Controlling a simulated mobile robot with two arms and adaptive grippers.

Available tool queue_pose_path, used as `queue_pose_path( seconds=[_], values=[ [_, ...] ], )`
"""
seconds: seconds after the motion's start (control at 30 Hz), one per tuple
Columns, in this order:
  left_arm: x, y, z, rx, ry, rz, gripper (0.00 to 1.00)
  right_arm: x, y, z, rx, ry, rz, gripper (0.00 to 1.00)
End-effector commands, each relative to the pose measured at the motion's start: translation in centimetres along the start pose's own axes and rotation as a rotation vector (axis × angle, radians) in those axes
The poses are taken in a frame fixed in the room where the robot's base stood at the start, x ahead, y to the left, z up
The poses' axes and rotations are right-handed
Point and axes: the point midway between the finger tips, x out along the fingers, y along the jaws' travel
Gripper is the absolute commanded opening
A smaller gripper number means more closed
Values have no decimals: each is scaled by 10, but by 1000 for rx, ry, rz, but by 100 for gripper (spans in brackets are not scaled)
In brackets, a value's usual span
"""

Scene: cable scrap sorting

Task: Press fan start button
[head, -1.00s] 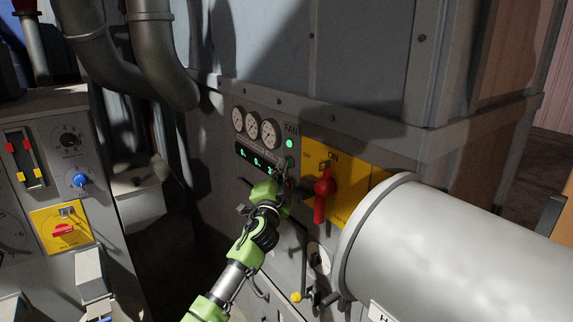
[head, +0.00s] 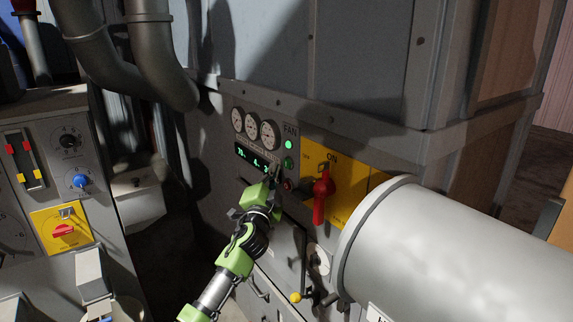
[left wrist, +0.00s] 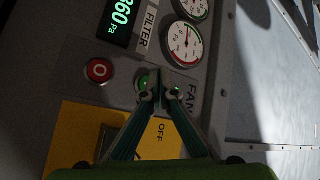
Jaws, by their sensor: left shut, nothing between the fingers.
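The fan panel (head: 225,118) is on the grey cabinet. A lit green lamp (head: 289,145) sits under the FAN label, with a green button (head: 288,162) below it and a red button (head: 287,185) lower. My left gripper (head: 276,173) is shut and empty, just left of the green button and apart from it in the head view. In the left wrist view, the gripper (left wrist: 161,92) partly covers the green button (left wrist: 144,82), and the red button (left wrist: 99,70) marked O is clear. Contact with the green button cannot be told. My right gripper is not in view.
A yellow plate with a red switch handle (head: 322,198) is right of the buttons. A large pale cylinder (head: 440,250) fills the lower right. Gauges (head: 269,134) and a lit display (head: 244,152) are left of the lamp. Another control panel (head: 95,165) stands left.

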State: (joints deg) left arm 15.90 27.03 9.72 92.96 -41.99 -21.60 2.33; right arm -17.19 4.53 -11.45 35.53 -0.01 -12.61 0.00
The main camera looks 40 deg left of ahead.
Motion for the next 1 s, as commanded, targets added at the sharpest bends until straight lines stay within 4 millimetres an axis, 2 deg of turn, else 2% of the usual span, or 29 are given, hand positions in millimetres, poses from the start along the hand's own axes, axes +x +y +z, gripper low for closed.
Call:
queue_pose_path(
  seconds=[0.4, 1.0],
  values=[
    [-26, -20, 18, 2, 1, 0, 0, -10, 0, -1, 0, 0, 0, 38],
    [-27, -20, 19, 1, 1, -1, 0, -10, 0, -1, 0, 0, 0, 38]
  ],
)
